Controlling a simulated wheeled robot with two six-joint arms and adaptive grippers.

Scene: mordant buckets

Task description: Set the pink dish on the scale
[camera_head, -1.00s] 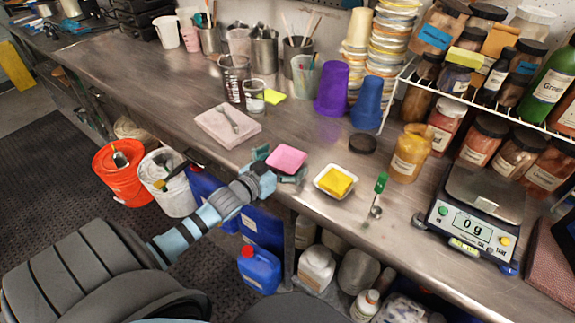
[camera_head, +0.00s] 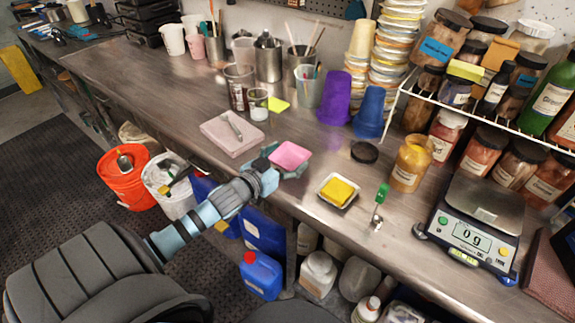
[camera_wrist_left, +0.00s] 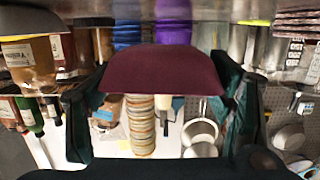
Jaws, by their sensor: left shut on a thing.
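The pink dish (camera_head: 290,156) is a small square dish near the front edge of the steel bench. My left gripper (camera_head: 277,162) is shut on it, and the dish looks to be slightly above the bench. In the left wrist view the dish (camera_wrist_left: 165,75) shows dark maroon between the two fingers. The scale (camera_head: 484,206) stands at the right of the bench in the head view; its display reads 0 g and its plate is bare. My right gripper is not in view.
A white dish (camera_head: 324,193) with a yellow block, a green-handled spoon (camera_head: 380,199), a black lid (camera_head: 364,152) and an orange-yellow jar (camera_head: 411,163) stand between my left gripper and the scale. A wire rack (camera_head: 480,110) of jars stands behind the scale.

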